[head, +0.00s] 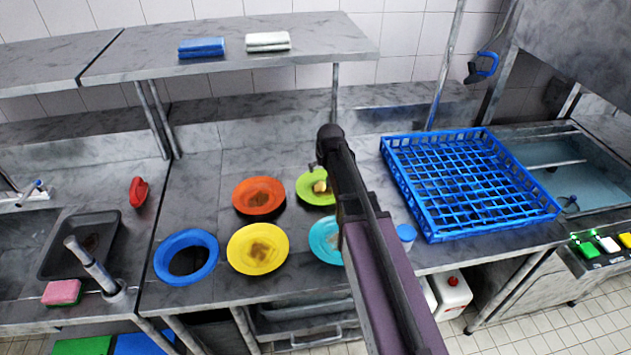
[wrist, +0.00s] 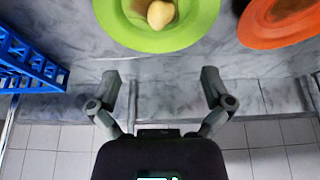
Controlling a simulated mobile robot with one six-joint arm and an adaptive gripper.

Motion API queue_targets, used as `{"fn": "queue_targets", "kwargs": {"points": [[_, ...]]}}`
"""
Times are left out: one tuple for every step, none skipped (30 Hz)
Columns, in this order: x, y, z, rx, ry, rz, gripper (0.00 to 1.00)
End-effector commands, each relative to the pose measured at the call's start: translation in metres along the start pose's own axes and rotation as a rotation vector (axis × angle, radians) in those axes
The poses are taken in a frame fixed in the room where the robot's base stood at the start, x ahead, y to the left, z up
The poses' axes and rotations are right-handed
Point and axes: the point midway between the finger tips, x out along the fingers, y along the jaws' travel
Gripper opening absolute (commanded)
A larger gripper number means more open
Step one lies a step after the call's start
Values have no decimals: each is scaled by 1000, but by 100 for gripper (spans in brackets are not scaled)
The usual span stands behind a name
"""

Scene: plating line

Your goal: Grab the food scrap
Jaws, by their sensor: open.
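The food scrap (head: 320,187) is a small pale tan lump on the green plate (head: 304,186), which stands on the grey counter. In the wrist view the scrap (wrist: 160,14) is rounded and lies on the green plate (wrist: 150,41) at the top edge, partly cut off. My gripper (wrist: 160,78) is open and empty, its two fingers spread apart. In the picture, the scrap is beyond the fingertips, roughly in line with the gap between them. The scrap and the gripper are apart. In the head view my arm hides part of the green plate's right side.
An orange plate (head: 240,193), a yellow plate (head: 240,262) and a cyan plate (head: 323,250) stand close by. A blue ring (head: 200,238) surrounds a dark opening at the left. A blue rack (head: 433,229) is at the right. A shelf (head: 300,33) overhangs the back.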

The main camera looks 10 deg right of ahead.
Motion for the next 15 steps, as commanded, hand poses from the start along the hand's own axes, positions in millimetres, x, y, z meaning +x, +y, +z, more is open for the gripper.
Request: {"fn": "queue_targets", "kwargs": {"points": [[0, -2, -1, -2, 1, -1, 100], [0, -3, -1, -4, 2, -1, 100], [0, -4, -1, -6, 2, -2, 100], [0, -5, -1, -7, 2, -3, 100], [0, -6, -1, -8, 2, -3, 100], [0, -8, -1, -10, 2, -4, 100], [0, -9, 0, -11, 1, -4, 100], [0, -10, 0, -12, 1, -5, 100], [0, -11, 0, -13, 1, -5, 100], [0, -12, 0, -14, 1, -6, 100], [1, -12, 0, -15, 1, -6, 100], [1, -13, 0, -16, 1, -6, 100], [2, -14, 0, -16, 1, -7, 100], [3, -14, 0, -17, 1, -7, 100], [5, -15, 0, -18, 1, -7, 100]]}}
